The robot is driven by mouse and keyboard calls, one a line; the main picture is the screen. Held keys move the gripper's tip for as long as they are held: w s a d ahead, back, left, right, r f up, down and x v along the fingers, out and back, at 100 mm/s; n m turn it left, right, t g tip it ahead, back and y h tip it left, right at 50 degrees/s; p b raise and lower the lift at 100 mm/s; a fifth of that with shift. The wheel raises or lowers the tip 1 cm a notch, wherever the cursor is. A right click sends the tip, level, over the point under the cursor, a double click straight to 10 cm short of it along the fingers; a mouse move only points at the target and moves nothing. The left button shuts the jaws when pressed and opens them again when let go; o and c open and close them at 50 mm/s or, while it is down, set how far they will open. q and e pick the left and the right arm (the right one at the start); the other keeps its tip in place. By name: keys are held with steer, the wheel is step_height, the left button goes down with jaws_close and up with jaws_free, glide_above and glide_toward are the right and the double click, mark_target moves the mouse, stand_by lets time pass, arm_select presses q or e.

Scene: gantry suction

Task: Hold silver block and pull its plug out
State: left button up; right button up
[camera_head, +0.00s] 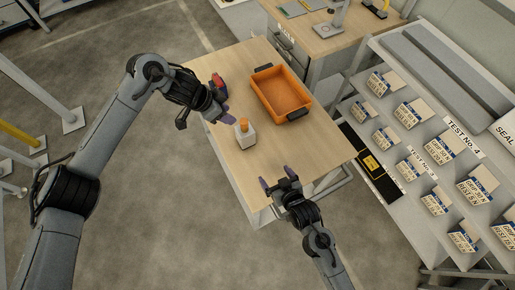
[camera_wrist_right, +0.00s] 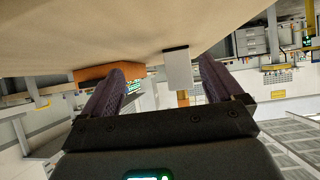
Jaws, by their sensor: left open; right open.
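The silver block (camera_head: 245,137) stands on the wooden table, with an orange plug (camera_head: 243,122) at its top. In the right wrist view, which looks upside down, the silver block (camera_wrist_right: 179,72) appears beyond and between the fingers, with an orange part below it. My left gripper (camera_head: 222,103) is open and close to the block, up and to its left, apart from it. My right gripper (camera_head: 277,178) is open and empty near the table's front edge, below and right of the block. It also shows in the right wrist view (camera_wrist_right: 160,75).
An orange crate (camera_head: 262,98) with dark handles stands behind and right of the block; it also shows in the right wrist view (camera_wrist_right: 100,73). A small red item (camera_head: 218,79) is beside my left gripper. A shelf rack (camera_head: 420,185) with labelled boxes stands right. The table's right front is clear.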

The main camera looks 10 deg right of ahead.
mark_target(245, 133)
steer(key=shift+t+y, duration=0.3)
steer(key=shift+y, duration=0.1)
steer(key=w+a, duration=0.2)
steer(key=w+a+r, duration=0.1)
steer(key=w+a, duration=0.1)
steer(key=w, duration=0.1)
steer(key=shift+a+r, duration=0.1)
steer(key=shift+a, duration=0.15)
steer(key=shift+n+t, duration=0.3)
steer(key=shift+t, duration=0.2)
steer(key=w+a, duration=0.1)
steer(key=w, duration=0.3)
steer(key=w+a, duration=0.2)
steer(key=w, duration=0.2)
steer(key=w+a, duration=0.1)
steer(key=w, duration=0.4)
steer(key=shift+a, duration=0.4)
steer(key=shift+s, duration=0.1)
steer(key=shift+c, duration=1.2)
steer(key=shift+c, duration=0.3)
steer(key=c, duration=1.4)
